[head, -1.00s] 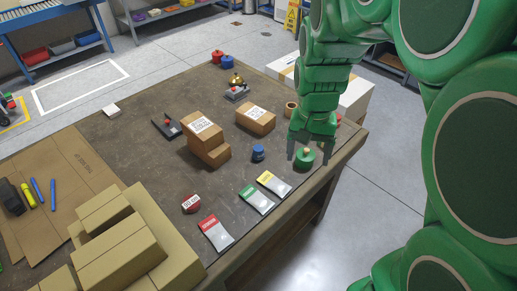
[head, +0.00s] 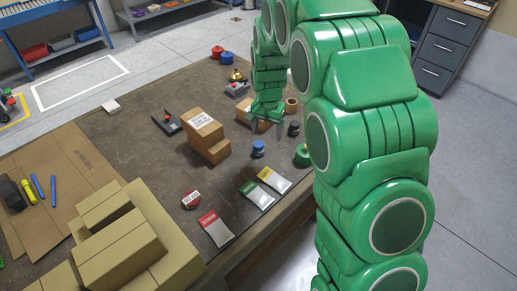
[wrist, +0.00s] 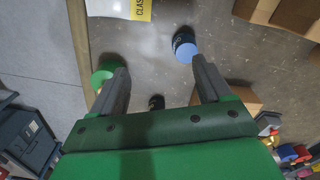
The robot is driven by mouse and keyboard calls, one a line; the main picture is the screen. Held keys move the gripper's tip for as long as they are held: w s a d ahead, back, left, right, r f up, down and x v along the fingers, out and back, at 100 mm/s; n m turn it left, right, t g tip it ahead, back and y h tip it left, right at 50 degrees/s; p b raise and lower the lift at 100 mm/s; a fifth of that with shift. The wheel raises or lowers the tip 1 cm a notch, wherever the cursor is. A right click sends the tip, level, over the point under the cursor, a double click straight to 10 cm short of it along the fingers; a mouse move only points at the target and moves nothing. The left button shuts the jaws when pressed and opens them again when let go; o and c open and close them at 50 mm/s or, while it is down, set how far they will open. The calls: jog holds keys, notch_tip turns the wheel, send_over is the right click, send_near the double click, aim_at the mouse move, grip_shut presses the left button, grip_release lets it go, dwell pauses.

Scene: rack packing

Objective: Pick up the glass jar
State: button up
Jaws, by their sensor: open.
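No clearly transparent jar stands out. A small dark jar-like container (head: 294,128) stands on the table, right of my gripper; a small dark object between my fingers in the wrist view (wrist: 156,102) may be the same one. A blue-topped dark container (head: 258,148) stands nearer the front and shows beyond my right finger in the wrist view (wrist: 185,47). I cannot tell which is the glass jar. My gripper (head: 267,126) is over the table, behind the blue-topped container; in the wrist view its fingers (wrist: 160,66) are apart with nothing held between them.
A round green object (head: 302,157) sits near the table's right edge. Stacked cardboard boxes (head: 205,138) stand left of my gripper, and a brown roll (head: 291,105) stands behind it. Labelled packets (head: 257,194) lie in front. The bare tabletop (head: 150,155) is clear at left.

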send_over(259, 143)
jog(key=f, duration=0.4)
jog(key=shift+s+a+f, duration=0.15)
jog(key=shift+s+f, duration=0.05)
jog(key=shift+f, duration=0.2)
jog(key=shift+m, duration=0.3)
jog(key=shift+w+f, duration=0.15)
jog(key=shift+f, duration=3.8)
jog(key=c, duration=1.2)
jog(key=shift+r, duration=0.15)
